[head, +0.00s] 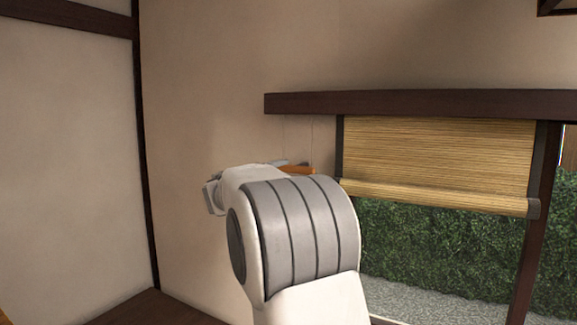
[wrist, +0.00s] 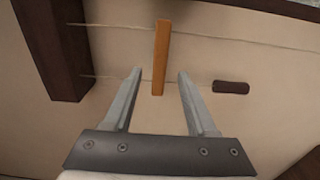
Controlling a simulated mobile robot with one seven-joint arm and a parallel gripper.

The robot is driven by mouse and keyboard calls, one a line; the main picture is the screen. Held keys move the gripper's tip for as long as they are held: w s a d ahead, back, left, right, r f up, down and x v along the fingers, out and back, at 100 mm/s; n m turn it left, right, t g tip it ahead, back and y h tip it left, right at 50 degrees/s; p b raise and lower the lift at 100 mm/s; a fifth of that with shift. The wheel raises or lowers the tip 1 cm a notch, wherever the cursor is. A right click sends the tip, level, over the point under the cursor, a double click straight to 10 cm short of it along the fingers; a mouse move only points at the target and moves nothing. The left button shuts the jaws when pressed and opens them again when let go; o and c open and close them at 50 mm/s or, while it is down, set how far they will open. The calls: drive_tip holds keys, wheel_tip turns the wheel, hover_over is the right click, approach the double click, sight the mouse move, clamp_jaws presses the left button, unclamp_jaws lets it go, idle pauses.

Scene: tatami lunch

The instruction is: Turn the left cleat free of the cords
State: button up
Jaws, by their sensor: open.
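An orange wooden bar, seemingly the cleat (wrist: 161,52), lies crosswise over two thin pale cords (wrist: 120,24) in the wrist view. The cords run from a dark wooden beam (wrist: 52,40) along the wall. My gripper (wrist: 160,74) is open, with one finger on each side of the bar's near end. I cannot tell whether either finger touches it. In the head view the orange bar (head: 298,170) shows just past my arm, which hides most of my gripper. A small dark brown block (wrist: 231,87) sits on the wall right of my right finger.
A rolled bamboo blind (head: 440,160) hangs in the window to the right, under the dark beam (head: 420,103). A green hedge (head: 440,245) shows outside. The plain wall (head: 210,90) left of the cords is clear.

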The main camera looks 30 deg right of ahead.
sight(293, 170)
drive_tip(key=shift+p+x, duration=0.6)
drive_tip(key=shift+x, duration=1.8)
clamp_jaws()
